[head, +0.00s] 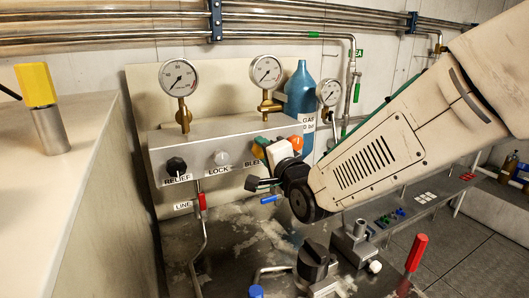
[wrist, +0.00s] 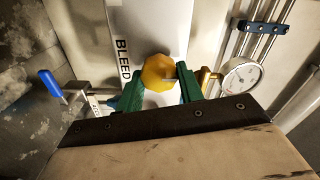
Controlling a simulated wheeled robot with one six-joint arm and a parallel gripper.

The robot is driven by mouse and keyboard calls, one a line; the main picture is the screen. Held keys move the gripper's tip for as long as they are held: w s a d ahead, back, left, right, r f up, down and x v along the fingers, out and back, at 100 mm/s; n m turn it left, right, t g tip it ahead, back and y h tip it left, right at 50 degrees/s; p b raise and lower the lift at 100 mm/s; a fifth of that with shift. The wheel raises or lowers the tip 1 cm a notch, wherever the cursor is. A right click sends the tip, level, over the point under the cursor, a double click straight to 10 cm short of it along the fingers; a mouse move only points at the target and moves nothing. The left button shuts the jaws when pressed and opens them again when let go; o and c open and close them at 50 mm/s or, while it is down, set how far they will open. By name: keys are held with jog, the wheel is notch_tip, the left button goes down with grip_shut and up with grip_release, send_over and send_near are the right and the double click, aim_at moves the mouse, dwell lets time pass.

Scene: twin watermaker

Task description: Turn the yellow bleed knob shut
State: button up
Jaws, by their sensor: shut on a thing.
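The yellow bleed knob (wrist: 158,72) sits on the panel beside the word BLEED in the wrist view. My gripper (wrist: 160,82) has green fingers, one on each side of the knob, and is shut on it. In the head view only a small bit of the yellow knob (head: 257,152) shows; my gripper (head: 266,156) and wrist hide the rest. The knob's pointer direction is hard to read.
On the same panel are the black RELIEF knob (head: 176,166), the grey LOCK knob (head: 221,158) and an orange knob (head: 296,142) close to my wrist. Gauges (head: 179,78) stand above. A red handle (head: 416,252) rises at the lower right.

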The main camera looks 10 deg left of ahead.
jog(key=o, duration=1)
jog(key=shift+s, duration=0.15)
jog(key=v, duration=0.7)
jog(key=shift+s+d, duration=0.2)
jog(key=shift+d, duration=0.05)
